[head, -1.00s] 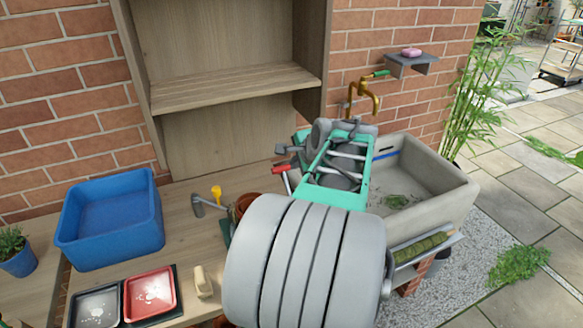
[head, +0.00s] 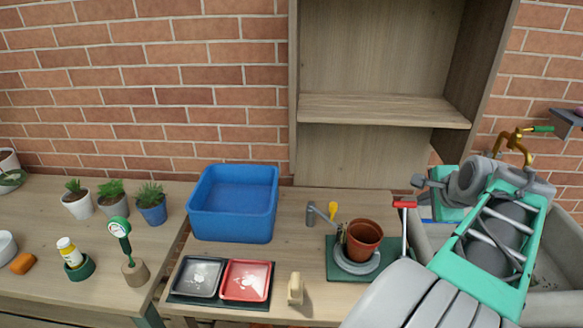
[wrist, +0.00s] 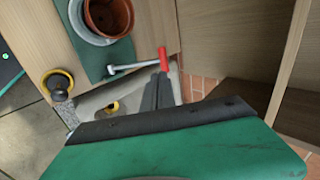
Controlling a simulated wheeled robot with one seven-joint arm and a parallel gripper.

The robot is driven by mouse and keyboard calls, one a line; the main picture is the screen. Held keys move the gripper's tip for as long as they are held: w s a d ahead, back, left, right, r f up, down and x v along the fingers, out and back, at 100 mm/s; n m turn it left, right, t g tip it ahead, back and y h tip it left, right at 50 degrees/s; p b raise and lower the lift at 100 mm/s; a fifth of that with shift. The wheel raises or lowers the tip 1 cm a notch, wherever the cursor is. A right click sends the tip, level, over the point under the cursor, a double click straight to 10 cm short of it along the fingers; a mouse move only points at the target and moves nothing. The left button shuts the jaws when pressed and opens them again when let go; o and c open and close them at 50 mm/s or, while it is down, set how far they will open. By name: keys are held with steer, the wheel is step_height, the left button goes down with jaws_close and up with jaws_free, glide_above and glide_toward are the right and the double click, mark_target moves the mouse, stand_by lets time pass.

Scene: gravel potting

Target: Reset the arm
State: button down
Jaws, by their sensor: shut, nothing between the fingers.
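My arm reaches in from the lower right of the head view. My gripper (head: 419,181) is at its far end, above the left edge of the stone sink (head: 562,232). In the wrist view the dark fingers of my gripper (wrist: 157,92) are together with nothing between them. The red-handled tool (head: 404,205) stands just left of the arm in the head view. Its red grip (wrist: 163,60) appears just past the fingertips in the wrist view; I cannot tell whether they touch it.
A terracotta pot (head: 364,238) stands in a grey ring on a green mat (head: 337,268). A blue tub (head: 233,228), a red tray (head: 246,280) and a grey tray (head: 197,276) are further left. A wooden shelf (head: 384,110) rises behind, and a brass tap (head: 512,141) is at right.

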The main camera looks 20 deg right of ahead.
steer(key=w+a+f+n+g+y, duration=0.1)
steer(key=w+a+f+n+y, duration=0.15)
steer(key=a+n, duration=0.65)
steer(key=w+a+f+n+g+y, duration=0.1)
steer(key=w+a+f+n, duration=0.2)
steer(key=a, duration=1.1)
steer(key=s+a+f+n+g, duration=0.1)
steer(key=s+a+f+n, duration=0.1)
steer(key=s+a+n, duration=0.2)
steer(key=s+a+f+n+g, duration=0.1)
steer(key=s+a+f+n, duration=0.2)
steer(key=a+n, duration=0.4)
steer(key=a, duration=0.2)
steer(key=shift+s+a+f+g, duration=0.25)
steer(key=shift+s+a+g, duration=0.05)
steer(key=shift+s+a, duration=0.1)
